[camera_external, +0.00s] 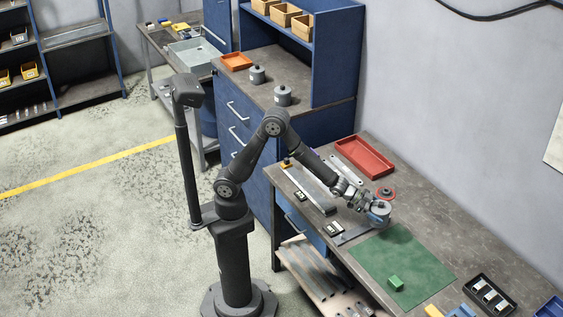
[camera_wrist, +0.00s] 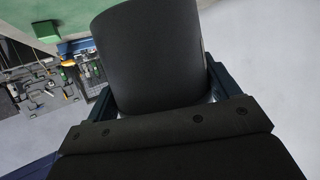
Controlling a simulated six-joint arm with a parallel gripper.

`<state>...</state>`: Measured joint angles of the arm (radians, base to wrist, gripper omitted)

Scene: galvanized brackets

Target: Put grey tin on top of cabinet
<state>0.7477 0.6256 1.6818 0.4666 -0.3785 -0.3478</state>
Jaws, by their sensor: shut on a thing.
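My gripper (camera_external: 376,217) is shut on a grey tin (camera_external: 381,208) over the workbench, near the back left corner of the green mat. In the wrist view the tin (camera_wrist: 150,60) is a dark grey cylinder between the two fingers of my gripper (camera_wrist: 160,92). I cannot tell whether its base touches the bench. The blue cabinet (camera_external: 297,70) with drawers stands left of the bench, with a dark, worn top. Two other grey tins, one farther back (camera_external: 257,75) and one nearer (camera_external: 282,96), stand on that top, each with a dark knob.
An orange tray (camera_external: 236,61) sits at the cabinet top's back left, and a blue shelf unit (camera_external: 338,60) rises along its right side. The bench holds a red tray (camera_external: 364,157), a red disc (camera_external: 385,194), metal strips and a green block (camera_external: 395,283) on the green mat (camera_external: 402,258).

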